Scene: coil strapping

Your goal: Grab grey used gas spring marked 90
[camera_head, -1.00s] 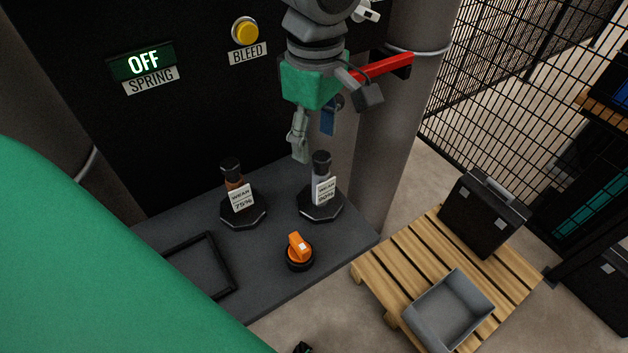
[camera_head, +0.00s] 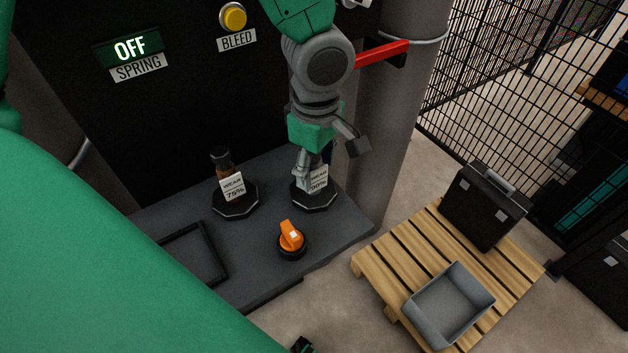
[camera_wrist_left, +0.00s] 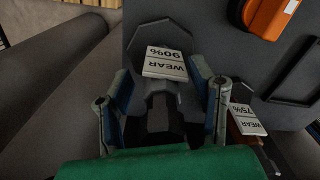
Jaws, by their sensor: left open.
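The grey gas spring (camera_wrist_left: 158,115) stands in a black octagonal base (camera_head: 314,202) with a white tag (camera_head: 319,181) reading WEAR 90%. In the head view my gripper hides most of the spring. My left gripper (camera_head: 313,170) is lowered over it from above, open. In the left wrist view its two fingers (camera_wrist_left: 161,98) are on either side of the spring, with visible gaps; I see no contact. An orange-brown spring (camera_head: 221,160) tagged WEAR 75% stands in a similar base to the left. My right gripper is not in view.
An orange knob (camera_head: 291,238) sits on the dark shelf (camera_head: 262,262) in front of the bases, with an empty black frame (camera_head: 222,262) to its left. A red lever (camera_head: 382,54) juts out near my left arm. A grey bin (camera_head: 410,305) stands on a pallet (camera_head: 375,264).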

